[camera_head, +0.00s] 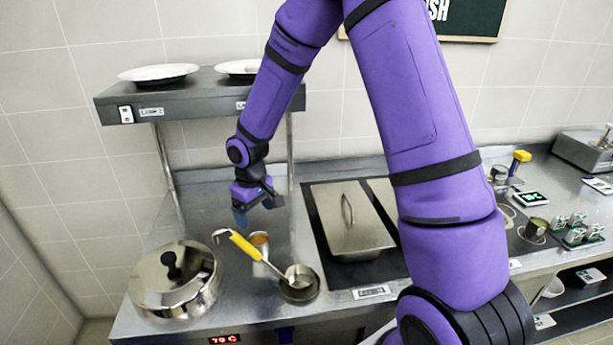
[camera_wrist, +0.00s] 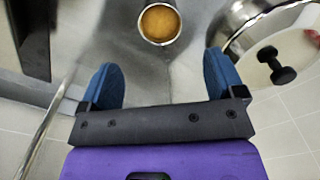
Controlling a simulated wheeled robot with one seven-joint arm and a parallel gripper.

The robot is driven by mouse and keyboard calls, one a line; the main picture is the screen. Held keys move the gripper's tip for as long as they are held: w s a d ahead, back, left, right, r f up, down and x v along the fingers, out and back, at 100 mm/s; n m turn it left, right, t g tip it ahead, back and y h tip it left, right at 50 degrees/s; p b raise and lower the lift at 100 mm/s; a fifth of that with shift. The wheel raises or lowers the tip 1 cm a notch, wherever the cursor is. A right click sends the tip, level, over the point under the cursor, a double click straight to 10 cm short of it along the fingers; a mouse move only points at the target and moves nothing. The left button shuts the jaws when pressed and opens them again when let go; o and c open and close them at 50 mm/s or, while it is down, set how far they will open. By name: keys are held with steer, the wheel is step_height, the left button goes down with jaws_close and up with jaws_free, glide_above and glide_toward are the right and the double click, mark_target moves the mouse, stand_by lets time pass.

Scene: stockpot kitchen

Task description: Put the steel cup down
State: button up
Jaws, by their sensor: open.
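The steel cup (camera_head: 259,242) stands upright on the steel counter, with orange-brown contents; it also shows at the top of the wrist view (camera_wrist: 160,41). My gripper (camera_head: 257,206) is above the counter, behind the cup in the head view. In the wrist view my gripper (camera_wrist: 160,72) has its two blue fingers wide apart with nothing between them. The cup is beyond the fingertips and apart from them. The ladle's yellow handle partly hides the cup in the head view.
A lidded stockpot (camera_head: 175,283) stands left of the cup. A lidded rectangular pan (camera_head: 350,232) is to the right. A shelf (camera_head: 200,93) with plates stands behind, its posts near my gripper.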

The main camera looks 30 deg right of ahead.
steer(key=s+d+r+m+t, duration=0.1)
steer(key=s+d+r, duration=0.1)
steer(key=s+r, duration=0.35)
steer(key=s+d+r+t+h, duration=0.1)
steer(key=s+r, duration=0.1)
steer(key=r, duration=0.6)
steer(key=s+d+r+m+t, duration=0.1)
steer(key=s+d+r, duration=0.1)
steer(key=s+r, duration=0.35)
steer(key=s+d+r+m+t, duration=0.1)
steer(key=s+r, duration=0.4)
steer(key=s, duration=0.3)
steer(key=s+d+r+m+t+y, duration=0.1)
steer(key=s+r, duration=0.4)
steer(key=s, duration=0.3)
steer(key=shift+r, duration=0.1)
